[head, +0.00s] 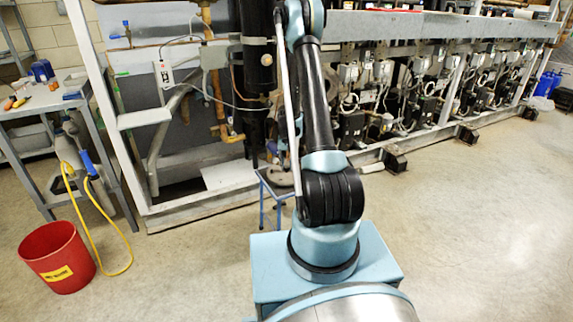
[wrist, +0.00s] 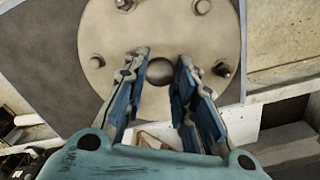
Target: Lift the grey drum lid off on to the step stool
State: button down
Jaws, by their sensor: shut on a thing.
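The grey drum lid (wrist: 160,28) is a round, pale grey disc with several bolts around it, at the top of the wrist view. A dark round knob (wrist: 161,71) stands at its middle. My gripper (wrist: 160,78) has its two blue-padded fingers on either side of this knob and is shut on it. What lies under the lid is hidden, so I cannot tell whether it rests on anything. In the head view a small blue-legged stool (head: 263,203) stands behind my arm, partly hidden by it.
The compressor rack (head: 440,28) runs along the back, with pipes and a black vertical cylinder (head: 257,75) near my arm. A grey work table (head: 50,98) stands at left. A red bucket (head: 57,258) with a yellow hose is on the floor. The floor at right is clear.

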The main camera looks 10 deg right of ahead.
jog(key=shift+f, duration=0.4)
dwell(0.5)
jog(key=c, duration=1.2)
grip_release()
jog(key=shift+c, duration=0.2)
jog(key=shift+c, duration=0.4)
jog(key=shift+r, duration=3.55)
